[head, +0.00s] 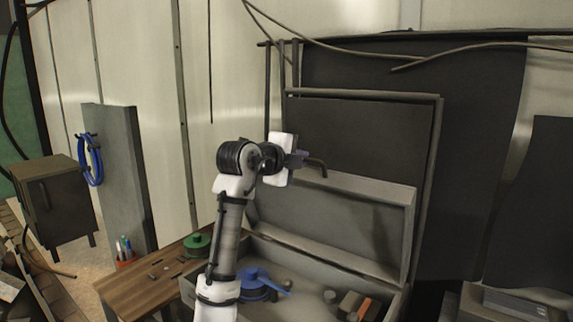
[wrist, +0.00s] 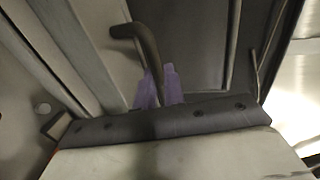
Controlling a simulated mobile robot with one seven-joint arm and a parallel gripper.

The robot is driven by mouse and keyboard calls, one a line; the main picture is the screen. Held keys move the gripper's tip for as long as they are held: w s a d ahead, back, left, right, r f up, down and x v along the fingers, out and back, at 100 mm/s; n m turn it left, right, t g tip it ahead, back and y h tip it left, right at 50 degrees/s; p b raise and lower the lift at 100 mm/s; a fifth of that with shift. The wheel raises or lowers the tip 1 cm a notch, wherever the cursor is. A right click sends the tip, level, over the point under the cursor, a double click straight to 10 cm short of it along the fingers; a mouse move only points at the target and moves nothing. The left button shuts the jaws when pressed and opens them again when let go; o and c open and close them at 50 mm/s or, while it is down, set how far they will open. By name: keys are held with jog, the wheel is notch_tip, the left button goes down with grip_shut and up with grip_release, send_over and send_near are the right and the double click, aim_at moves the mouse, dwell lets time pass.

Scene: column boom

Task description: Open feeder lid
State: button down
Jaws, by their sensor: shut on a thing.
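A grey chest (head: 330,259), which I take for the feeder, stands in front of my arm in the head view. Its lid (head: 395,235) is raised and tilted back, so the inside shows. My gripper (head: 303,160) is above the lid's upper edge. Its purple fingers (wrist: 159,88) are shut on a dark bent rod (wrist: 146,38). The rod's bent end (head: 318,164) points right and down in the head view, close to the lid's top edge. I cannot tell whether it touches the lid. My arm hides part of the chest's left side.
Inside the chest lie a blue round item (head: 256,283) and small blocks (head: 351,301). A wooden bench (head: 150,284) with a green round item (head: 197,245) stands left. Dark panels (head: 360,130) rise behind the lid. Cables (head: 460,49) hang above.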

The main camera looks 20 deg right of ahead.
jog(key=w+d+r+g+y+p, duration=0.1)
jog(key=w+d+y, duration=0.1)
jog(key=w+d, duration=0.3)
jog(key=shift+w+d+g, duration=0.15)
jog(key=shift+d+g, duration=0.25)
jog(key=shift+d, duration=0.5)
jog(key=c, duration=1.6)
grip_release()
jog(key=shift+r, duration=0.1)
jog(key=b+v, duration=0.4)
jog(key=v, duration=0.9)
jog(key=shift+s+r+b, duration=0.3)
jog(key=shift+b, duration=0.05)
jog(key=shift+a, duration=0.15)
